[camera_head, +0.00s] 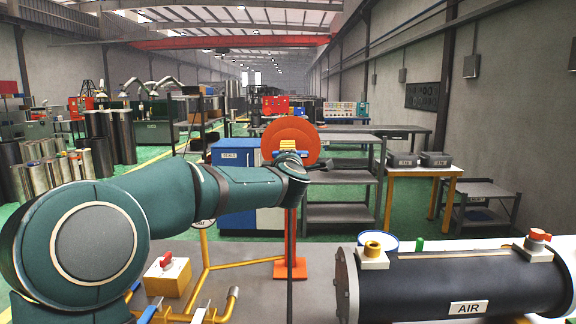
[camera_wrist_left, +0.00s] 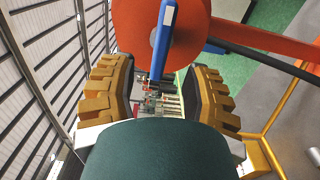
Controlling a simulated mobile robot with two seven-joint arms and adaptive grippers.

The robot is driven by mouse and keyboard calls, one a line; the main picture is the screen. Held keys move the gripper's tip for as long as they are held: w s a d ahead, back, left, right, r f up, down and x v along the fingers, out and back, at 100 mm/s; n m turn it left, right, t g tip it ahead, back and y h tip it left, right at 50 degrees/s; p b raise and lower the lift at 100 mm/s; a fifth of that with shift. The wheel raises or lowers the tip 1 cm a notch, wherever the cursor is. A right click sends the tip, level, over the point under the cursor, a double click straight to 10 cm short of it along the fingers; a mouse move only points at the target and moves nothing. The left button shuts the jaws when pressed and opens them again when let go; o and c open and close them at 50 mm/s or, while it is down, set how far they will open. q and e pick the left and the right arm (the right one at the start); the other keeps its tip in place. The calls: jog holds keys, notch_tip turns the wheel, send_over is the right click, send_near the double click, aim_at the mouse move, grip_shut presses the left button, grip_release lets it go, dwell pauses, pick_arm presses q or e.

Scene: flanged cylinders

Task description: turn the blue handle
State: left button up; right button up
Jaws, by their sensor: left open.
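The blue handle (camera_wrist_left: 161,42) is a narrow bar in front of a round orange disc (camera_wrist_left: 188,22) in the left wrist view. Its lower end lies between the fingertips in that picture; I cannot tell whether they touch it. My left gripper (camera_wrist_left: 160,68) is open, with a ridged yellow-brown finger on each side. In the head view the orange disc (camera_head: 291,130) stands beyond my left gripper (camera_head: 290,148), whose yellow fingers show in front of it. There my gripper and wrist mostly hide the handle. My right gripper is in neither view.
An orange post with a base plate (camera_head: 290,269) stands below the disc. Yellow pipes (camera_head: 213,265) and a yellow box with a red knob (camera_head: 167,277) are left of it. A dark AIR cylinder (camera_head: 460,283) lies at the right front. Grey shelving (camera_head: 340,182) stands behind.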

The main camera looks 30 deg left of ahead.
pick_arm(q)
jog(key=v, duration=0.5)
jog(key=shift+s, duration=0.25)
jog(key=shift+r, duration=0.1)
